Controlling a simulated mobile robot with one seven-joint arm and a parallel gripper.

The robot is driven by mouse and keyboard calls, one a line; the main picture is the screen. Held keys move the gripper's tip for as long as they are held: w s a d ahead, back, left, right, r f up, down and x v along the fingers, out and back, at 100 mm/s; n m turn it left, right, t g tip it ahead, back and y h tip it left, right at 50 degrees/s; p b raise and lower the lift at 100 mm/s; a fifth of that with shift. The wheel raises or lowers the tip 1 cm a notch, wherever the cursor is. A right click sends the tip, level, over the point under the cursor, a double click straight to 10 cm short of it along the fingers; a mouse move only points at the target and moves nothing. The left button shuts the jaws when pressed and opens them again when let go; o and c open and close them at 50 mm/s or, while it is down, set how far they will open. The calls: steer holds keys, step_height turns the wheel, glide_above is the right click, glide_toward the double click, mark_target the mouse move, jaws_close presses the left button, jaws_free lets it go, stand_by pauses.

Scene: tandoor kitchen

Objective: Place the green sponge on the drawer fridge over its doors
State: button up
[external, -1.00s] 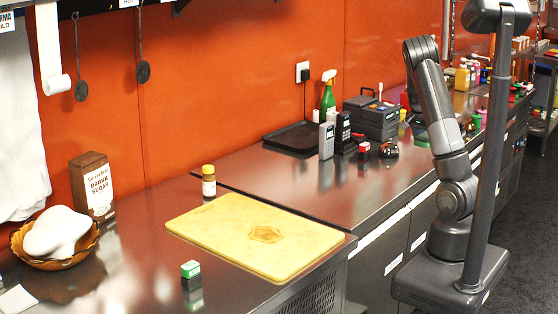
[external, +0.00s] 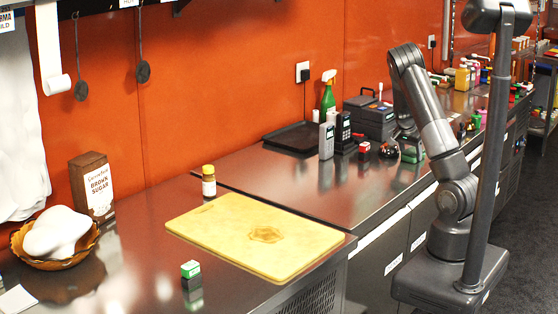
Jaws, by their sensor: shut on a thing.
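My gripper (external: 409,140) is small and partly hidden behind my arm, low over the far counter. It is shut on a dark green thing (external: 412,152), which looks like the green sponge; its outline is hard to make out. The thing is at or just above the steel top; I cannot tell if it touches. The drawer fridge seems to be part of the steel counter (external: 330,195), which has label-strip fronts (external: 380,228) below its top.
A red-and-white box (external: 364,147), a dark round object (external: 388,151), handheld devices (external: 343,130) and a dark case (external: 370,118) stand left of my gripper. A yellow cutting board (external: 255,235) and a green-white box (external: 190,269) are nearer. The steel top before the devices is clear.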

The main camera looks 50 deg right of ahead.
steer(key=o, duration=0.9)
steer(key=shift+f, duration=0.1)
steer(key=shift+o, duration=0.2)
steer(key=v, duration=1.2)
steer(key=a+r+n+t+y, duration=0.1)
steer(key=a+r+n, duration=0.15)
steer(key=a, duration=0.45)
steer(key=a+r+n+t+y, duration=0.1)
steer(key=a+n+t+y, duration=0.15)
steer(key=a, duration=0.45)
steer(key=s+a+r+n, duration=0.2)
steer(key=s+a+n, duration=0.2)
steer(key=a, duration=0.4)
steer(key=s+a+r+n+t, duration=0.1)
steer(key=s+a+r+n, duration=0.1)
steer(key=s+a+n, duration=0.3)
steer(key=s+a+r+n+t+y, duration=0.1)
steer(key=s+a+r+n, duration=0.2)
steer(key=a, duration=0.9)
steer(key=shift+s+a+n, duration=0.4)
steer(key=shift+s+n, duration=0.4)
steer(key=shift+s, duration=0.35)
steer(key=shift+r, duration=0.1)
